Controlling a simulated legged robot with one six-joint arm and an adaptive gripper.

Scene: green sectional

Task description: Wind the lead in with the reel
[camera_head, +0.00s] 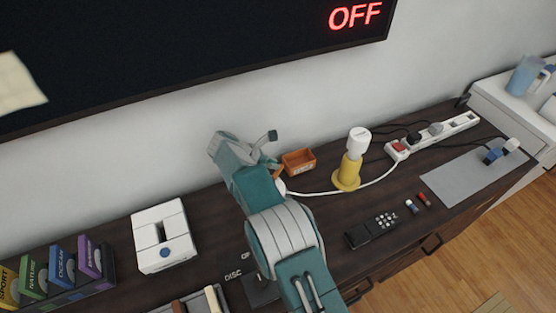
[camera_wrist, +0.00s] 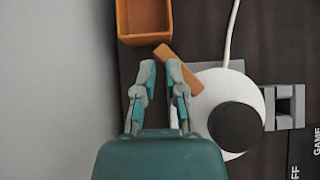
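The reel (camera_wrist: 228,88) is a white disc with a black knob in the wrist view; my arm mostly hides it in the head view. An orange bar (camera_wrist: 182,70) sticks out at its upper left, seemingly its crank. The white lead (camera_wrist: 231,30) leaves the reel upward. In the head view the lead (camera_head: 318,193) runs right past the yellow base of a white-topped item (camera_head: 348,172) toward the power strip (camera_head: 432,136). My gripper (camera_wrist: 160,68) is open, its fingertips apart with nothing visible between them. The right fingertip is close to the orange bar; contact is unclear.
An orange open box (camera_wrist: 144,22) lies just beyond my fingertips, near the wall. A remote (camera_head: 372,229), small coloured pieces (camera_head: 416,203) and a grey mat (camera_head: 462,181) lie right. A white box (camera_head: 160,236) stands left. The wall screen (camera_head: 180,50) reads OFF.

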